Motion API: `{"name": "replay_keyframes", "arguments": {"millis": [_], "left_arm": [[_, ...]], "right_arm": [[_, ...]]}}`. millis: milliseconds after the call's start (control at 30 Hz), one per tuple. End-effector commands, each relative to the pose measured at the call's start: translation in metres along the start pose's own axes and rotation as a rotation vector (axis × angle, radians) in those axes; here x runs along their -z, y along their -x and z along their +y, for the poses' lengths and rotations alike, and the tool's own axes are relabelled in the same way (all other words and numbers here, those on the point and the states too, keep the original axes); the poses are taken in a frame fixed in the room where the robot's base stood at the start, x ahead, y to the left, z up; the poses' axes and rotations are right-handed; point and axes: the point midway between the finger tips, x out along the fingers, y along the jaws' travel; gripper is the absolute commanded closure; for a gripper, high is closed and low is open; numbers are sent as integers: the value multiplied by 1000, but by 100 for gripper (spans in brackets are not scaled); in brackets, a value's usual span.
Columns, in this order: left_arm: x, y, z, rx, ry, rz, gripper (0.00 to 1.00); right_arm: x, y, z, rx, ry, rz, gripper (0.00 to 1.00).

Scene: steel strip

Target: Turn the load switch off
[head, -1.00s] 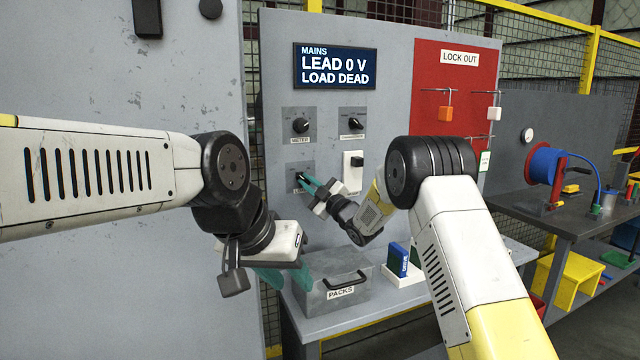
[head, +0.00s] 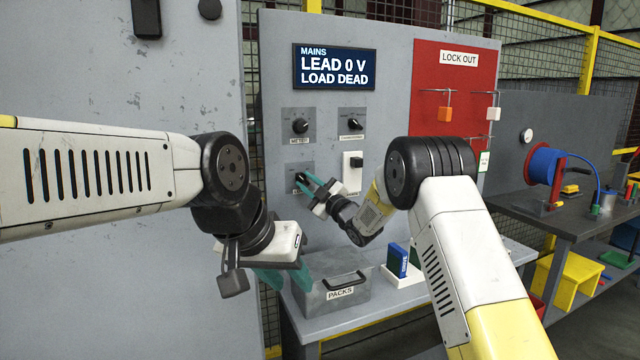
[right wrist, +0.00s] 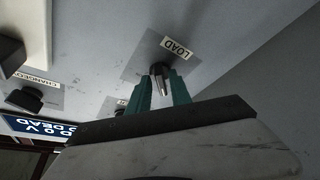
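The load switch (right wrist: 158,70) is a dark rotary knob on a small grey plate beside its LOAD label (right wrist: 177,48), low on the grey panel. In the head view the knob (head: 300,177) is partly covered by my right gripper (head: 308,183). The right gripper's teal fingers (right wrist: 163,88) stand on either side of the knob in the right wrist view; whether they press on it I cannot tell. My left gripper (head: 284,279) is lower, left of the packs box, with its teal fingers apart and nothing seen between them. The display (head: 334,67) reads LEAD 0 V, LOAD DEAD.
Two more knobs, the meter knob (head: 300,126) and another (head: 354,124), sit above. A white switch block (head: 352,172) is close right of my right gripper. The packs box (head: 345,292) and a white holder (head: 404,274) with a blue pack stand on the bench below.

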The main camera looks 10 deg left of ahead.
Motion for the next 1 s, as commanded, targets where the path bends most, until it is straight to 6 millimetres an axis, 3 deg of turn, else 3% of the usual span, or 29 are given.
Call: {"name": "replay_keyframes", "arguments": {"millis": [367,700,1000], "left_arm": [[0,0,0,0,0,0,64],[0,0,0,0,0,0,64],[0,0,0,0,0,0,64]], "right_arm": [[0,4,-4,6,-3,-1,67],[0,60,0,1,-2,-2,67],[0,79,0,1,0,1,67]]}}
